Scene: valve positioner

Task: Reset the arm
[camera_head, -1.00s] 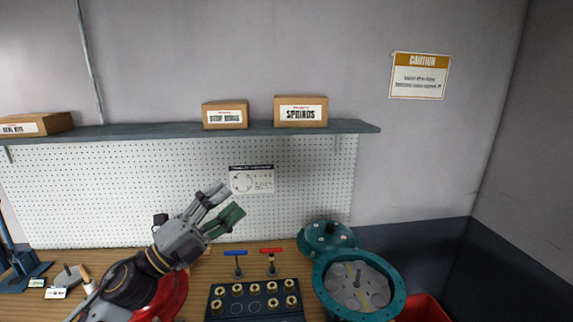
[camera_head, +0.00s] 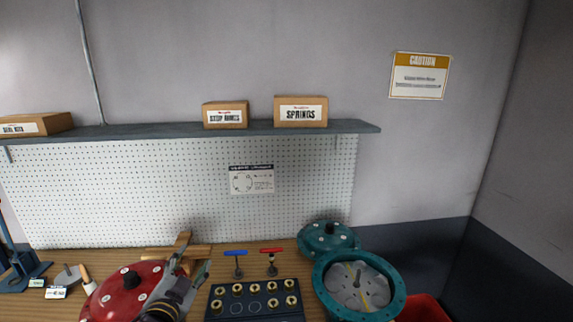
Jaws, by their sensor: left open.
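My left gripper (camera_head: 192,264) is low over the left part of the bench, pointing away from me. It is open, and I see nothing held in it. It overlaps the right side of a red round cover (camera_head: 117,300) with a black knob; I cannot tell whether they touch. Part of the cover is hidden behind my gripper and wrist. My right gripper is not in view.
Right of my gripper are a dark tray (camera_head: 236,307) with brass fittings, a blue-handled tool (camera_head: 235,253) and a red-handled tool (camera_head: 272,251). Farther right are a teal open housing (camera_head: 400,291), a teal cover (camera_head: 317,240) and a red bin (camera_head: 425,308). A shelf (camera_head: 150,131) overhangs the bench.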

